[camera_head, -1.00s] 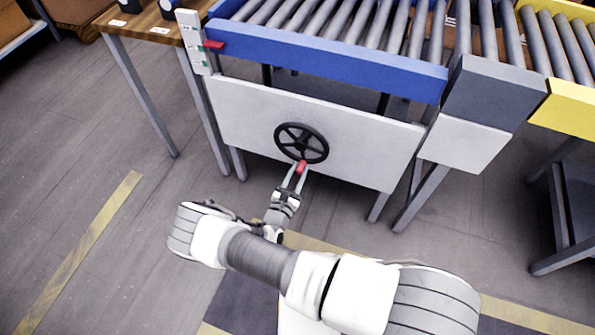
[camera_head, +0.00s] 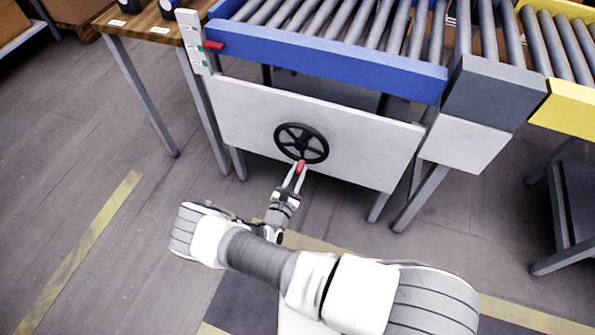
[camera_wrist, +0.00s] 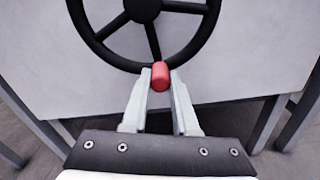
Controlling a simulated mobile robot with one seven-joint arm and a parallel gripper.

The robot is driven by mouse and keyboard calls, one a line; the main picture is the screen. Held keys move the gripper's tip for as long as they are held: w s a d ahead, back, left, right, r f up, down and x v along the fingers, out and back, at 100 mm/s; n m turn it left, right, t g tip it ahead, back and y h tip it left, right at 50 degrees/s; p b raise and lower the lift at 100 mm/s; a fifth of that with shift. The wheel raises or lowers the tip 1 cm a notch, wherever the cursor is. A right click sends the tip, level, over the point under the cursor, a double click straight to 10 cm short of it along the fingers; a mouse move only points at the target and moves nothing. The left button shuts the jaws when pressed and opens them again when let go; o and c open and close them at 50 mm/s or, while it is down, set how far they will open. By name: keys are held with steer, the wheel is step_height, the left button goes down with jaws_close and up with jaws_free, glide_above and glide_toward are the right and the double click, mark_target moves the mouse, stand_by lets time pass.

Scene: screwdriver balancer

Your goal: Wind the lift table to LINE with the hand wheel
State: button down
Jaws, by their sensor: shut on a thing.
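The black hand wheel (camera_head: 301,143) is mounted on the light panel below the blue lift table (camera_head: 330,50). Its red handle (camera_head: 301,167) is at the bottom of the rim. In the wrist view the wheel (camera_wrist: 97,42) fills the top, and the red handle (camera_wrist: 161,76) sits between my fingertips. My gripper (camera_head: 299,172) is shut on the red handle; it also shows in the wrist view (camera_wrist: 160,84). A red pointer (camera_head: 213,45) stands beside a white scale (camera_head: 193,42) with green marks at the table's left end. The scale's lettering is too small to read.
A wooden table (camera_head: 150,25) with dark items stands at the left. A grey block (camera_head: 492,92) and a yellow-framed roller conveyor (camera_head: 568,108) are at the right. The floor at the left is clear, with a yellow stripe (camera_head: 85,247).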

steer(key=shift+w+a+r, duration=0.1)
steer(key=shift+a+r, duration=0.15)
steer(key=shift+a, duration=0.05)
steer(key=shift+w+a+m, duration=0.1)
steer(key=shift+a+m, duration=0.2)
steer(key=shift+m, duration=0.2)
steer(key=c, duration=0.7)
jaws_free()
steer(key=shift+f, duration=0.1)
steer(key=shift+d, duration=0.1)
steer(key=p+v, duration=0.3)
steer(key=v, duration=1.4)
steer(key=shift+s+p, duration=0.3)
steer(key=shift+p, duration=0.1)
